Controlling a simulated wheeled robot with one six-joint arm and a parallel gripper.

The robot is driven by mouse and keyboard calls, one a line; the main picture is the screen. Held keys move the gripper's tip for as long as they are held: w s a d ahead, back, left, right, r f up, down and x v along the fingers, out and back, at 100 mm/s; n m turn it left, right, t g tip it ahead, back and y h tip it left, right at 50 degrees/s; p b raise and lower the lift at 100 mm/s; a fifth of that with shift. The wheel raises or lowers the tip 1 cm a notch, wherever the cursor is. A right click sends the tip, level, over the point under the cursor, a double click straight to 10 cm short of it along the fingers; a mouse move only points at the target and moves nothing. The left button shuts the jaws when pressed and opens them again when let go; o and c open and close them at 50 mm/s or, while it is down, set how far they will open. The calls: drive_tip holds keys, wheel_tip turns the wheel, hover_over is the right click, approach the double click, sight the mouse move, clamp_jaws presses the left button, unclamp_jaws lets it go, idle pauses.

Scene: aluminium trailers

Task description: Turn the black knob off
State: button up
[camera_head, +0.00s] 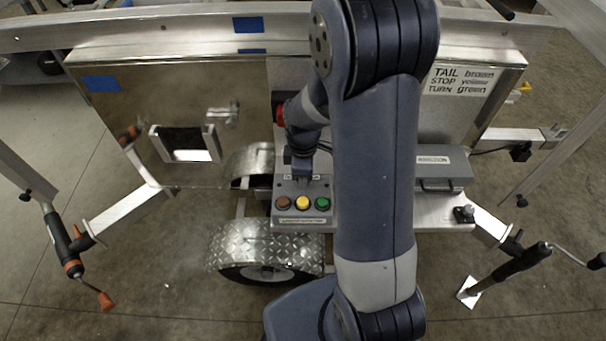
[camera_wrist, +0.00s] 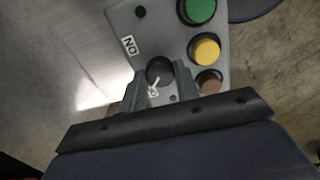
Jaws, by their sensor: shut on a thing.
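The black knob (camera_wrist: 159,71) is on the grey control box (camera_wrist: 222,62), with a white pointer mark on it. My gripper (camera_wrist: 158,78) is shut on the knob, one finger on each side, in the wrist view. An "ON" label (camera_wrist: 130,46) is on the panel beside the knob. In the head view the control box (camera_head: 285,217) stands below my gripper (camera_head: 302,182), and my arm hides the knob there. The pointer's exact setting is hard to read.
Green (camera_head: 322,204), yellow (camera_head: 303,203) and brown (camera_head: 283,203) buttons sit in a row on the box close to the knob. A diamond-plate fender (camera_head: 235,243) is below. A grey case (camera_head: 440,165) stands to the right. A metal trailer panel (camera_head: 110,85) rises behind.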

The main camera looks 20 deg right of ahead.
drive_tip(key=shift+n, duration=0.3)
drive_tip(key=o, duration=1)
drive_tip(key=shift+c, duration=0.2)
wheel_tip(320, 180, up, 11)
drive_tip(key=shift+p, duration=0.3)
drive_tip(key=shift+f, duration=0.2)
wheel_tip(320, 180, down, 11)
drive_tip(key=shift+r+b, duration=0.15)
drive_tip(key=shift+b, duration=0.2)
drive_tip(key=shift+r, duration=0.15)
